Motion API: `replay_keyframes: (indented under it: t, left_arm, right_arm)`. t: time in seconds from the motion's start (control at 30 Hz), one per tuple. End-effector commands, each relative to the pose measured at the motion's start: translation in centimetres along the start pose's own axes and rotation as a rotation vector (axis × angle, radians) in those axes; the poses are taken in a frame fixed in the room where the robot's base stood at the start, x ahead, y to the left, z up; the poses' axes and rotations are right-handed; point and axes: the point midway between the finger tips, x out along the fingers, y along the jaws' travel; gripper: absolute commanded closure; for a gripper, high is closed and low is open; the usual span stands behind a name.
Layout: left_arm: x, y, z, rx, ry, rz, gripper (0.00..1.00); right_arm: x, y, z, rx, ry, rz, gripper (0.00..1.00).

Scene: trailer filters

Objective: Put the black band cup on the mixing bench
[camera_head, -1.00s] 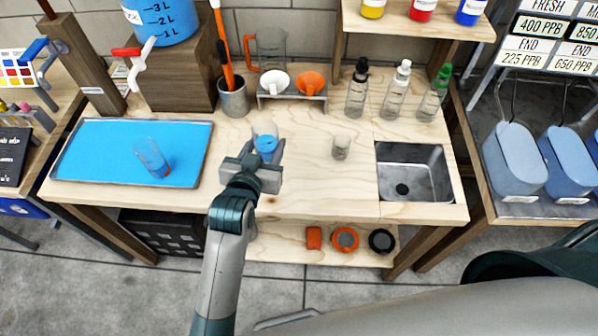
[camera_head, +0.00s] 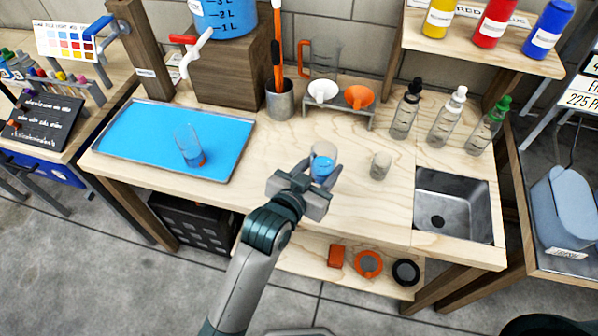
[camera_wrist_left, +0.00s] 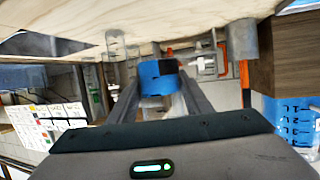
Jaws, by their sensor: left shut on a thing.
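My left gripper (camera_head: 318,172) is shut on a clear cup with a blue band (camera_head: 322,166), over the front middle of the wooden mixing bench (camera_head: 345,210). In the left wrist view the blue band (camera_wrist_left: 150,78) shows between the fingers, with a dark patch on its right. I cannot tell whether this cup touches the bench. A clear cup with a greyish look (camera_head: 380,166) stands on the bench to its right. A clear cup with an orange base (camera_head: 188,147) is on the blue tray (camera_head: 125,130). I see no cup with a clearly black band. My right gripper is not in view.
A sink (camera_head: 453,205) is at the bench's right. Several bottles (camera_head: 445,120), a funnel rack (camera_head: 335,110) and a metal pot (camera_head: 280,103) stand behind. A black ring (camera_head: 405,272) lies on the lower shelf.

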Motion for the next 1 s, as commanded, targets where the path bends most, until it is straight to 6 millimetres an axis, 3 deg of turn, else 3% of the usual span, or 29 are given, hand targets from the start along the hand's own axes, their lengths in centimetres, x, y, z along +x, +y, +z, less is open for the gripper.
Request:
replay_keyframes:
  t: [0.53,0.7,1.0]
  left_arm:
    - [2.2,-9.1,4.8,0.002,-0.001,-0.001,0.84]
    - [2.5,-10.1,5.4,0.0,0.001,0.0,0.84]
    - [2.6,-10.2,5.5,-0.001,0.001,0.0,0.84]
  right_arm:
    - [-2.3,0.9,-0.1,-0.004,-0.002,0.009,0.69]
    - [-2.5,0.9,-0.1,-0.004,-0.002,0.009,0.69]
    - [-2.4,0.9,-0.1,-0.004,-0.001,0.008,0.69]
